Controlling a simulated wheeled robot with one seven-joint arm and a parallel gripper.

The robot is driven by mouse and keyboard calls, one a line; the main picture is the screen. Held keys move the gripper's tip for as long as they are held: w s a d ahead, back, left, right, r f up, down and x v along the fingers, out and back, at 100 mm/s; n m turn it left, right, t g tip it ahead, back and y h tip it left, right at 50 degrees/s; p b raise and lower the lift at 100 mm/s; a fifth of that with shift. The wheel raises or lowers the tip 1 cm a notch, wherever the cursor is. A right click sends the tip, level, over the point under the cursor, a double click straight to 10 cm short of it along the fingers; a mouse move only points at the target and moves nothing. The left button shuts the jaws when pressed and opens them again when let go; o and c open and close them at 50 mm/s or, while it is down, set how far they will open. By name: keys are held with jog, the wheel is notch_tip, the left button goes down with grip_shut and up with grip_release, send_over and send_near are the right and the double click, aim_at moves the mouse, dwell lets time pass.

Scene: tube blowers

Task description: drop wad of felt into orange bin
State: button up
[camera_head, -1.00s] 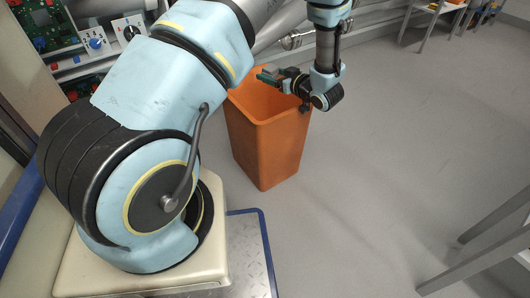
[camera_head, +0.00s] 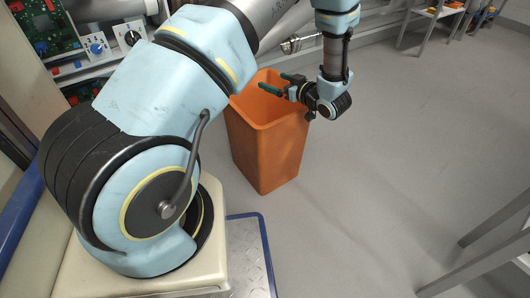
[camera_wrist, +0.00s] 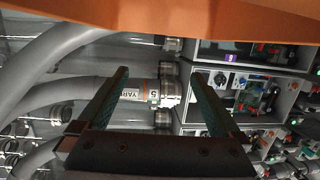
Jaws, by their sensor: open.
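The orange bin (camera_head: 268,150) stands upright on the floor at the middle of the head view. Orange bin wall (camera_wrist: 220,18) also fills the top edge of the wrist view. My gripper (camera_head: 276,82) is over the bin's opening, near its rim, with its two green-faced fingers spread. In the wrist view, my gripper (camera_wrist: 158,78) is open with nothing between the fingers. I see no wad of felt in any frame. The bottom of the bin's inside is hidden.
Panels with knobs and circuit boards (camera_head: 110,42) stand at the upper left. Grey tubes (camera_wrist: 60,95) and equipment racks (camera_wrist: 245,90) lie behind the fingers. A table leg (camera_head: 490,215) is at the right. The grey floor (camera_head: 400,130) right of the bin is clear.

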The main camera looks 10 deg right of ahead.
jog(key=p+v, duration=0.1)
jog(key=v, duration=0.7)
jog(key=shift+s, duration=0.15)
